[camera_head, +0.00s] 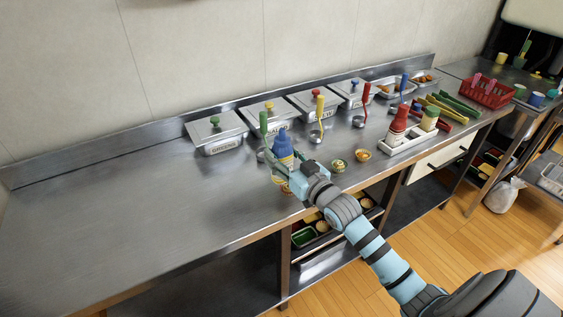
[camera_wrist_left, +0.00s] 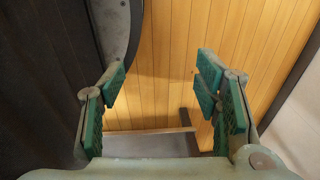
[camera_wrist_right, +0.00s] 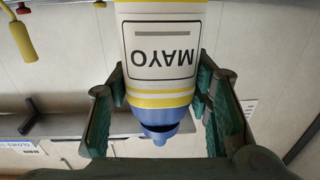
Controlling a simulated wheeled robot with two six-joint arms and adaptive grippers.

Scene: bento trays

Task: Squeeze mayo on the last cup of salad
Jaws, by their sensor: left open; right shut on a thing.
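My right gripper (camera_head: 285,165) is shut on the mayo bottle (camera_head: 282,147), which has a blue cap and stands upright in the head view. In the right wrist view the mayo bottle (camera_wrist_right: 163,65) shows its MAYO label upside down, between the green finger pads. A small cup with greenish filling (camera_head: 339,165) and a cup with orange filling (camera_head: 362,154) stand on the counter to the right. Another cup (camera_head: 286,189) is partly hidden beneath my right gripper. My left gripper (camera_wrist_left: 160,95) is open and empty in the left wrist view, above the wooden floor.
Lidded steel bins (camera_head: 220,146) line the back of the counter (camera_head: 130,205), with coloured-handled ladles in front. A red basket (camera_head: 487,97) stands farther right. The counter's left is clear.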

